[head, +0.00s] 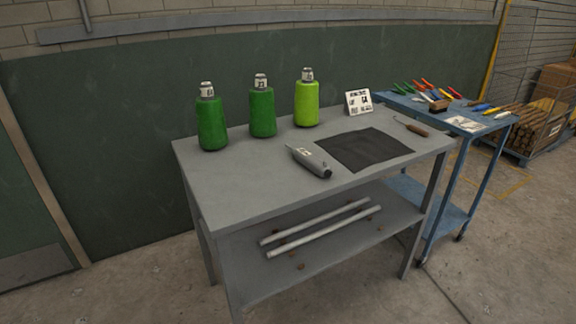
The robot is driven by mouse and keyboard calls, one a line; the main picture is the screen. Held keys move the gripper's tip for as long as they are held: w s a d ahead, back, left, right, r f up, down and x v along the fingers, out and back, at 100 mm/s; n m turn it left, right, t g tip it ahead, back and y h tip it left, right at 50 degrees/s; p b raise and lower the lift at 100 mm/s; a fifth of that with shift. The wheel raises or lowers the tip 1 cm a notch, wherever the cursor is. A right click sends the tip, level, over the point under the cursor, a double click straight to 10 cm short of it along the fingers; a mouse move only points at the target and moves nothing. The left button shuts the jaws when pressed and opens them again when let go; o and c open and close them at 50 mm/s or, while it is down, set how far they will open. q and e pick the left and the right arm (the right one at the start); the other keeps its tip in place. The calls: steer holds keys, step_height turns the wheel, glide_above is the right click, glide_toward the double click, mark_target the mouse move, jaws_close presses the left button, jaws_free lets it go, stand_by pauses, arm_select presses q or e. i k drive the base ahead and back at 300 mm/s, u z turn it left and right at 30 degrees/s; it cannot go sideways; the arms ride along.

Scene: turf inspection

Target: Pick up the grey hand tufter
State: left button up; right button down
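The grey hand tufter (311,162) lies on the grey table (230,190), near its front edge and left of a dark mat. It is a short, thick grey body with a pale label and a dark end pointing to the lower right. Nothing covers it. Neither of my grippers shows in the head view.
Three green bottles (263,112) stand along the table's back. The dark mat (365,148), a small sign (358,102) and a wooden-handled tool (412,127) are to the right. A blue cart (462,122) with tools stands beyond. The table's left front is clear.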

mark_target(319, 167)
steer(key=u, duration=0.7)
steer(key=i, duration=0.85)
steer(key=z, duration=1.2)
